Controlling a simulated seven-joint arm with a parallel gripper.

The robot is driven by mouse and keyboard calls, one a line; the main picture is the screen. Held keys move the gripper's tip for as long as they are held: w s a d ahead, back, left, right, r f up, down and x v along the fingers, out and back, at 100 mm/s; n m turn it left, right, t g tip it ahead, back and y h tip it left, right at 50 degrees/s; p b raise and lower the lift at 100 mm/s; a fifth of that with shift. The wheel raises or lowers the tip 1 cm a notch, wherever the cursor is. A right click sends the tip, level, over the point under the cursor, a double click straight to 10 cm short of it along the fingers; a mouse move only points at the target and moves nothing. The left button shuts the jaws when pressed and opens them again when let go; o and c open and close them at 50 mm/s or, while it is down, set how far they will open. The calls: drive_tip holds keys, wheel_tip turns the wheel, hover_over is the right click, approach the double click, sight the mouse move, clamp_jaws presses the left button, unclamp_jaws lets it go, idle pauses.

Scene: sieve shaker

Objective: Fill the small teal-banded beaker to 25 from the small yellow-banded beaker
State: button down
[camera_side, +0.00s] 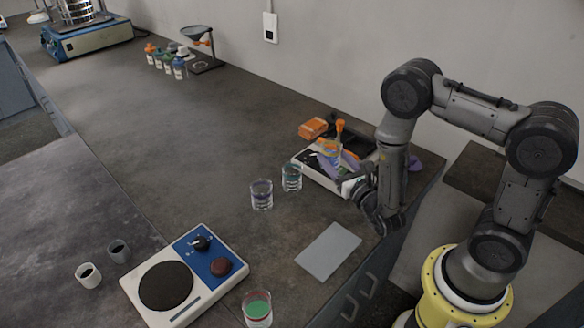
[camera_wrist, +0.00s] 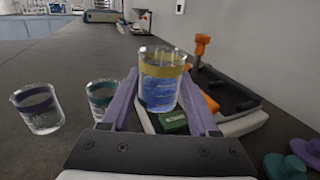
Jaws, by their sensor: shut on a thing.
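The small yellow-banded beaker (camera_wrist: 161,88) is clear and holds blue liquid. My gripper (camera_wrist: 160,98) is shut on it, with one purple finger on each side, and it looks upright. In the side view the held beaker (camera_side: 332,154) shows over the white-edged tray area, partly hidden by the fingers. The small teal-banded beaker (camera_wrist: 103,95) stands on the bench to the left of the held beaker, apart from it. It also shows in the side view (camera_side: 291,178). I cannot tell its liquid level.
A purple-banded beaker (camera_side: 262,196) stands beside the teal one. A grey pad (camera_side: 328,250), a hotplate (camera_side: 165,286) and a beaker with green liquid (camera_side: 257,310) are nearer the front. The mid-bench is clear.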

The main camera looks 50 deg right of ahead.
drive_tip(key=shift+w+a+r, duration=0.1)
idle(0.3)
drive_tip(key=shift+w+a+r+n+g, duration=0.3)
drive_tip(key=shift+w+a+n+g, duration=0.1)
drive_tip(key=shift+n, duration=0.5)
drive_tip(key=shift+w+a+r+n+g, duration=0.1)
drive_tip(key=shift+w+a+n+g, duration=0.5)
drive_tip(key=shift+n, duration=0.45)
drive_tip(key=shift+w+a+r+n+g, duration=0.1)
drive_tip(key=shift+w+a+n+g, duration=0.3)
drive_tip(key=shift+w+a+n, duration=0.5)
drive_tip(key=shift+s+d, duration=0.1)
drive_tip(key=shift+s, duration=0.05)
drive_tip(key=shift+w+r+n+g, duration=0.2)
drive_tip(key=shift+r+n+g, duration=0.2)
drive_tip(key=shift+n, duration=0.45)
idle(0.3)
drive_tip(key=shift+a+f+n+g+h, duration=0.25)
drive_tip(key=shift+f+n+g+h, duration=0.2)
drive_tip(key=shift+n, duration=0.15)
idle(1.9)
drive_tip(key=shift+r, duration=0.1)
idle(0.8)
